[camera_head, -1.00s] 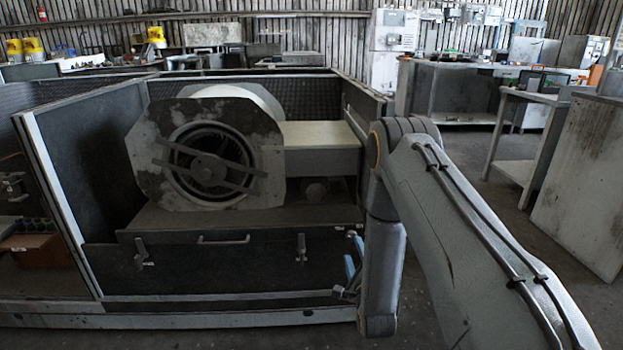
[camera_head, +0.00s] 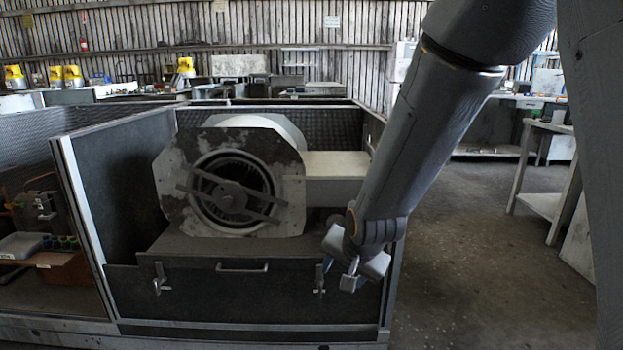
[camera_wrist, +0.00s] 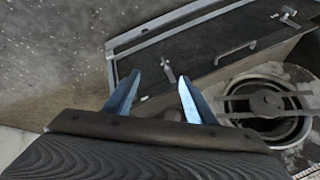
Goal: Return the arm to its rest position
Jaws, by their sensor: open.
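My gripper (camera_wrist: 160,80) is open and empty in the wrist view, with two blue fingers apart. In the head view my arm comes down from the upper right, and its wrist is in front of the right end of the dark front panel (camera_head: 240,300). The fingers are mostly hidden there. The blower housing (camera_head: 165,185), with its round fan opening, stands behind the panel. In the wrist view the panel (camera_wrist: 215,60) and the fan opening (camera_wrist: 265,105) lie beyond the fingers, at the upper right and right.
The panel has a bar handle (camera_head: 242,269) and two latches, left (camera_head: 160,279) and right (camera_head: 319,280). A pale duct (camera_head: 335,165) joins the housing on the right. Open concrete floor (camera_head: 470,260) lies to the right. A bench (camera_head: 545,180) stands farther right.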

